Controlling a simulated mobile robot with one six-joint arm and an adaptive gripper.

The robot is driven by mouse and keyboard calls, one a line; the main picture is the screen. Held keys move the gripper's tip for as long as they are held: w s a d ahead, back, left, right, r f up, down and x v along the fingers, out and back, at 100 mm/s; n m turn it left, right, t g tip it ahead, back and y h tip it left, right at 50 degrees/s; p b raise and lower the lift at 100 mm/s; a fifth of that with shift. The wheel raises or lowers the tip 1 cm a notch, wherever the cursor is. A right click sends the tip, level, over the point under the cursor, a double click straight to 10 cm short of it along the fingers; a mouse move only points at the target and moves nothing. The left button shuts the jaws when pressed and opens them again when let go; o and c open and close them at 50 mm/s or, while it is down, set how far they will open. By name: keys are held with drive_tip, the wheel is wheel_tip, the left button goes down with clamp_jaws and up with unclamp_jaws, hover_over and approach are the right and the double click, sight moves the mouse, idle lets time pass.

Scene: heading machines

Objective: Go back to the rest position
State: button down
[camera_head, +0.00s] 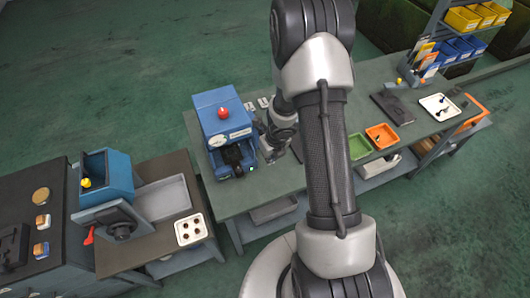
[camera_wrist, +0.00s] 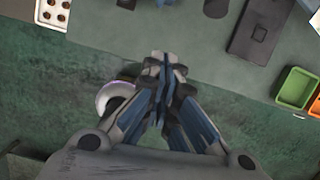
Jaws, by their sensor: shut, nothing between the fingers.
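My gripper (camera_wrist: 163,62) is shut and empty in the wrist view, its fingertips together over the front edge of the grey-green workbench (camera_wrist: 205,50). In the head view my arm stands large in the middle and hides part of the bench. My gripper shows there only in part, behind the arm and just right of the blue machine (camera_head: 228,125) with a red button on top. I cannot tell its exact height above the bench.
A green bin (camera_head: 358,147) and an orange bin (camera_head: 382,136) stand right of my arm. A white tray (camera_head: 438,107) lies farther right, near a rack of yellow and blue bins (camera_head: 462,20). At left are a blue hopper machine (camera_head: 107,178) and a white tray with holes (camera_head: 191,229).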

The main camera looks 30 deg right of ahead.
wheel_tip(320, 180, up, 7)
drive_tip(key=w+d+m+t+h+b, duration=0.2)
drive_tip(key=w+d+m+h+b, duration=0.1)
drive_tip(key=m+b, duration=0.6)
drive_tip(key=s+a+r+m+h+b, duration=0.1)
drive_tip(key=s+r+m+b, duration=0.3)
drive_tip(key=s+m+b, duration=0.4)
drive_tip(key=s+a+f+m+y+b, duration=0.2)
drive_tip(key=s+a+f+m+b, duration=0.1)
drive_tip(key=s+a+m+b, duration=0.4)
drive_tip(key=s+a+f+m+y+b, duration=0.2)
drive_tip(key=s+a+f+m+b, duration=0.1)
drive_tip(key=s+a+m+b, duration=0.4)
drive_tip(key=s+m, duration=0.3)
drive_tip(key=m, duration=0.2)
drive_tip(key=shift+s+a, duration=0.15)
drive_tip(key=shift+s, duration=0.15)
